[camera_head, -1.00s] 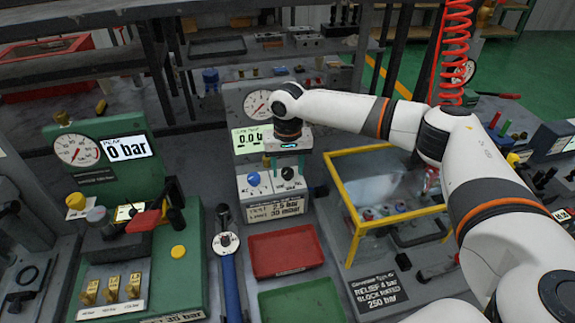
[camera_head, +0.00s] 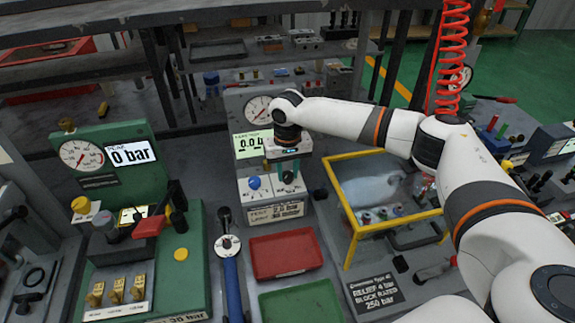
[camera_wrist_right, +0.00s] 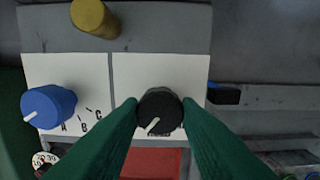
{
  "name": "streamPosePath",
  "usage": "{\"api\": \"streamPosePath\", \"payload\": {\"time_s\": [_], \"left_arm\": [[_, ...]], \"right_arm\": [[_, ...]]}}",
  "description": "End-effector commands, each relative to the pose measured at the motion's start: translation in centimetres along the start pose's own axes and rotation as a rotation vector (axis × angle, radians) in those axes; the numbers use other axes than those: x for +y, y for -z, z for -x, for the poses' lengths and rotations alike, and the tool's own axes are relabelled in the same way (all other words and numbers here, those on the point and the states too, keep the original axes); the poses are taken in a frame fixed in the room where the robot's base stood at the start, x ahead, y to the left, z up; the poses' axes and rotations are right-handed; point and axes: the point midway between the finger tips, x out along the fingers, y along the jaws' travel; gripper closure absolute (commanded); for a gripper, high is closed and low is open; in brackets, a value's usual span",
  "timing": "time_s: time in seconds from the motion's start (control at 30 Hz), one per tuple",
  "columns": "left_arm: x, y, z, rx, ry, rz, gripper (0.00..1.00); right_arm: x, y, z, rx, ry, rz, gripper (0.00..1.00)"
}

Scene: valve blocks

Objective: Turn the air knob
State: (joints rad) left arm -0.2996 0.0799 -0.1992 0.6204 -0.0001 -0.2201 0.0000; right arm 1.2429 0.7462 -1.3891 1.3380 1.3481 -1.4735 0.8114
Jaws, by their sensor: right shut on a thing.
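The grey test unit (camera_head: 229,189) has a dial gauge (camera_head: 257,110) and a lit display (camera_head: 250,145) above a white control panel. The panel carries a blue knob (camera_head: 254,183) on the left and a black knob (camera_wrist_right: 160,109) on the right. My right gripper (camera_head: 288,184) reaches down over the panel from above. In the right wrist view its green fingers stand on either side of the black knob, shut on it. The black knob's white pointer aims to the lower left. In the head view the gripper mostly hides this knob. My left gripper is not in view.
A red tray (camera_head: 286,256) and a green tray (camera_head: 300,303) lie in front of the unit. A yellow-framed box (camera_head: 347,233) stands to its right. A green bench unit (camera_head: 190,255) is at the left, with a blue-handled tool (camera_head: 232,285) beside it.

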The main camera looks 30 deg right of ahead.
Motion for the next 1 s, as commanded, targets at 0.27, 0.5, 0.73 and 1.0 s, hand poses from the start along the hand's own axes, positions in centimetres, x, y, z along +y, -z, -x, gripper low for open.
{"api": "streamPosePath", "payload": {"time_s": [0.27, 0.5, 0.73, 1.0], "left_arm": [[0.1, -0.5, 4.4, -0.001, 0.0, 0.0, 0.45], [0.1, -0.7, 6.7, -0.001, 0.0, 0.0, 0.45], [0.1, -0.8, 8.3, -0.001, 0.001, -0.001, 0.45], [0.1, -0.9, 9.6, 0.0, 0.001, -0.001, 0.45]], "right_arm": [[0.0, 0.1, 0.6, 0.005, -0.001, 0.238, 0.93], [0.1, 0.1, 0.4, 0.004, -0.002, 0.466, 0.93], [0.1, 0.1, 0.3, 0.003, -0.001, 0.684, 0.93], [0.1, 0.0, 0.2, 0.0, -0.002, 0.941, 0.93]]}}
